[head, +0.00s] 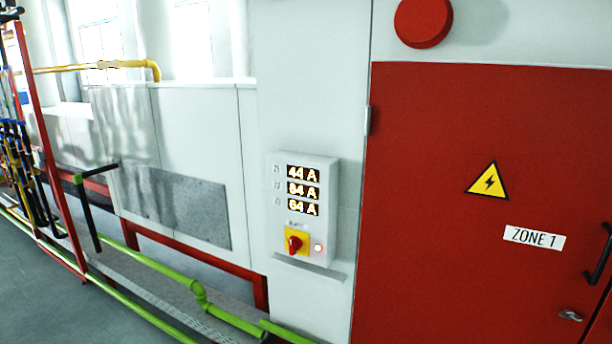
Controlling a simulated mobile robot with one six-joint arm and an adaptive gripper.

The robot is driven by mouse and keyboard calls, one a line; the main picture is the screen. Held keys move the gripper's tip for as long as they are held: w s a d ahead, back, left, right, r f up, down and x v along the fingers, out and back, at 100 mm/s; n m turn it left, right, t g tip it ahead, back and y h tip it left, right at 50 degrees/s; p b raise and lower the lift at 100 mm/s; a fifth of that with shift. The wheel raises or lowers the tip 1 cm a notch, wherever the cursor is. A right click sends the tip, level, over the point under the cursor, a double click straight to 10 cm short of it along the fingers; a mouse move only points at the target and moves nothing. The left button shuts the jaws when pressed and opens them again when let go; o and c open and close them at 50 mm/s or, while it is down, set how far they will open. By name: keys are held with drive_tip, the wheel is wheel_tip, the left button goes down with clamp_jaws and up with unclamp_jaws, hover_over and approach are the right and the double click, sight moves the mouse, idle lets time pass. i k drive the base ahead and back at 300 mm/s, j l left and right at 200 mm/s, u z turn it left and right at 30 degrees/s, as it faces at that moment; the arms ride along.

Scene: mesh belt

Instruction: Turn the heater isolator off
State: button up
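The heater isolator is a red rotary knob (295,243) on a yellow square plate (304,236), low on a pale grey control box (327,200) on the white wall. I cannot read the knob's position marks at this size. Three lit displays above it read 44 A, 84 or 94 A, and 64 A, top to bottom. A small round light (318,248) glows pale red to the right of the knob. My gripper is not in view.
A red door (430,200) marked ZONE 1, with a yellow warning triangle (488,181) and a black handle (600,255), stands to the right. Green pipes (205,297) run low along the left. A narrow grey ledge (310,268) juts below the box.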

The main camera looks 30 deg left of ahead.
sight(296, 244)
drive_tip(key=u, duration=1.25)
drive_tip(key=i+l+u, duration=0.1)
drive_tip(key=i+u, duration=0.35)
drive_tip(key=i, duration=0.55)
